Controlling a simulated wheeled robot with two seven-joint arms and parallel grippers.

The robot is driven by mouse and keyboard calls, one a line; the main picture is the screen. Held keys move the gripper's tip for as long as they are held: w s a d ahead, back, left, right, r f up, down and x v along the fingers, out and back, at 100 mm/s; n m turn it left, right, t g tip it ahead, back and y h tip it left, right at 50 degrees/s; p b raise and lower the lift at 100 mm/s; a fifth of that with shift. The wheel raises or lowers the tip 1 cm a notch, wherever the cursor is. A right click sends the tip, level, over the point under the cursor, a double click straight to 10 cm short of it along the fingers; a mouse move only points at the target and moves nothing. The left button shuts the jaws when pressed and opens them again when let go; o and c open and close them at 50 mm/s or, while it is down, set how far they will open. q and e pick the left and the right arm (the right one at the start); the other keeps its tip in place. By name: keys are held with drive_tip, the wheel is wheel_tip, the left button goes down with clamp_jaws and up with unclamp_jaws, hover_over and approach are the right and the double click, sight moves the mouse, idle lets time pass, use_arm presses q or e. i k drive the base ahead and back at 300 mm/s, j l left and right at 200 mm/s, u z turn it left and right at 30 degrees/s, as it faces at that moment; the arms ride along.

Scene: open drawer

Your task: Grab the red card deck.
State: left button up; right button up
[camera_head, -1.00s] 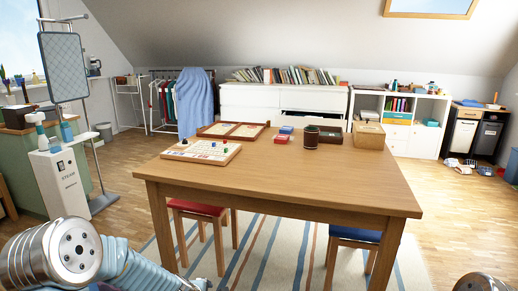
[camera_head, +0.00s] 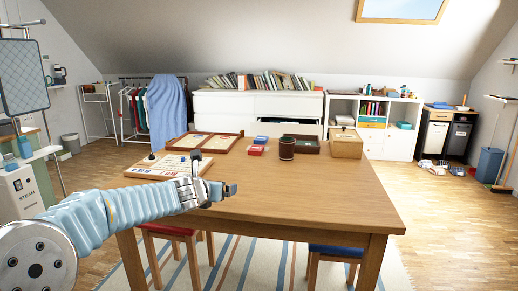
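The red card deck (camera_head: 256,150) lies flat on the wooden table (camera_head: 310,205), just in front of a blue card deck (camera_head: 260,140). My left gripper (camera_head: 214,172) is over the table's left part, in front of and to the left of the red deck and apart from it. Its two dark fingers stand wide apart with nothing seen between them. The gripper and forearm hide part of a board game (camera_head: 168,168). My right gripper is out of view.
A dark cup (camera_head: 287,148) stands right of the decks, with a dark tray (camera_head: 306,146) and a wooden box (camera_head: 346,143) farther right. An open game case (camera_head: 204,142) lies to the left. The table's front and right are clear.

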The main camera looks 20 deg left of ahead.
sight(254, 150)
drive_tip(key=i+j, duration=0.15)
drive_tip(key=i, duration=0.25)
drive_tip(key=i+j, duration=0.1)
drive_tip(key=i, duration=0.3)
drive_tip(key=i+j, duration=0.15)
drive_tip(key=i, duration=0.3)
